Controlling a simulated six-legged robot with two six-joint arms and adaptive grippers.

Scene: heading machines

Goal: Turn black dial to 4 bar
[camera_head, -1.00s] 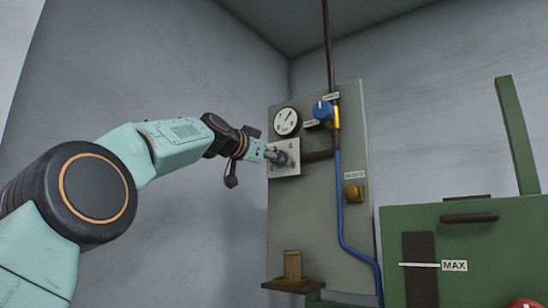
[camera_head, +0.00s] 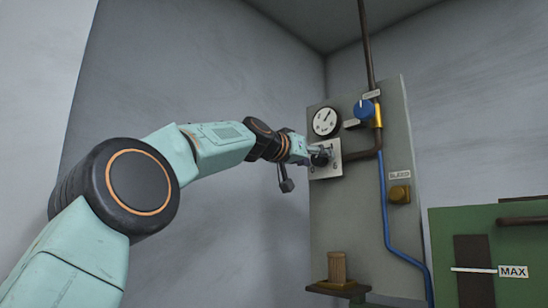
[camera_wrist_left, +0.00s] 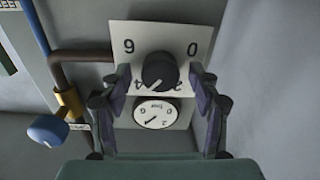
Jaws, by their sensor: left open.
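The black dial (camera_wrist_left: 159,72) sits on a white plate (camera_wrist_left: 122,37) with numbers, which appears upside down in the left wrist view; 6 and 0 are clear, and the lower numbers are partly hidden. A pale mark on the dial points down-left in that view. My left gripper (camera_wrist_left: 161,80) is open, with one finger on each side of the dial; contact is unclear. In the head view, my left gripper (camera_head: 318,154) is at the white plate (camera_head: 328,172) and largely covers the dial. A round white gauge (camera_head: 325,121) is above the plate. My right gripper is not seen.
A blue knob (camera_head: 364,110) and brown pipe (camera_head: 364,155) are close to the right of the plate. A small shelf (camera_head: 338,289) holds a wooden block (camera_head: 337,267). A green cabinet (camera_head: 455,228) stands at right.

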